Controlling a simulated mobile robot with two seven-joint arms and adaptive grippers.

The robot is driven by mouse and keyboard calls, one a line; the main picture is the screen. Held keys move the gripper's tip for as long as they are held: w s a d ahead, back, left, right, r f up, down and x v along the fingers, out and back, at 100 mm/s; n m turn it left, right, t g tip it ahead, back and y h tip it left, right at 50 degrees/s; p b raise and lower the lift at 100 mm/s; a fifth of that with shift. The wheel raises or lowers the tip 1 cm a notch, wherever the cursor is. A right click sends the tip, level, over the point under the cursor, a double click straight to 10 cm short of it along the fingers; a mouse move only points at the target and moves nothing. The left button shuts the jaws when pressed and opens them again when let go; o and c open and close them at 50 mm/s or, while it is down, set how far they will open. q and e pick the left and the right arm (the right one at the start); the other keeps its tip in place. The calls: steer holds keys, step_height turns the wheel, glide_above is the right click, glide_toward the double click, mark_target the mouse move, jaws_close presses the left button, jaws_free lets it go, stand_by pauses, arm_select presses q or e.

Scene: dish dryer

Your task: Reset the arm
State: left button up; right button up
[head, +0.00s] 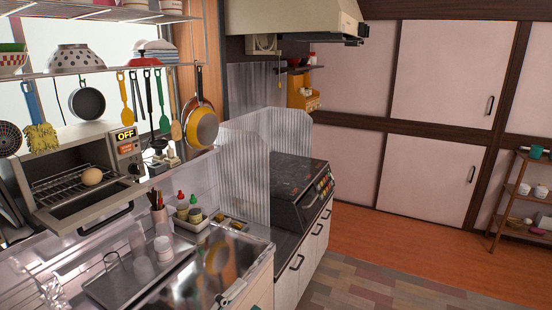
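Neither of my arms nor my grippers is in view in the head view. The task names no other object. A toaster oven (128,166) with an "OFF" label sits at the left under the hanging rack. Its front is open, with the door folded down. A round tan item (92,177), like an egg or a bun, rests on its wire grill.
A metal sink (238,244) and a tray (105,288) with white cups (163,247) lie below the oven. Pans and utensils hang from a wire shelf (110,71). A corrugated screen (243,180) separates the stove (293,180). The floor (400,250) at right is clear.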

arm_select(q)
steer(key=s+a+f+n+g+y, duration=0.1)
steer(key=s+a+f+n+y, duration=0.2)
steer(key=f, duration=0.6)
steer(key=s+a+f+n+g+y, duration=0.2)
steer(key=s+a+f+n+y, duration=0.2)
steer(key=s+a+f+n, duration=0.2)
steer(key=s+a+f+n+g+y, duration=0.2)
steer(key=s+a+f+n+y, duration=0.2)
steer(key=s+f+n, duration=0.4)
step_height(320, 180, down, 6)
steer(key=shift+a+r+n, duration=0.1)
steer(key=shift+a+n, duration=0.45)
steer(key=shift+n, duration=0.55)
steer(key=shift+c, duration=0.5)
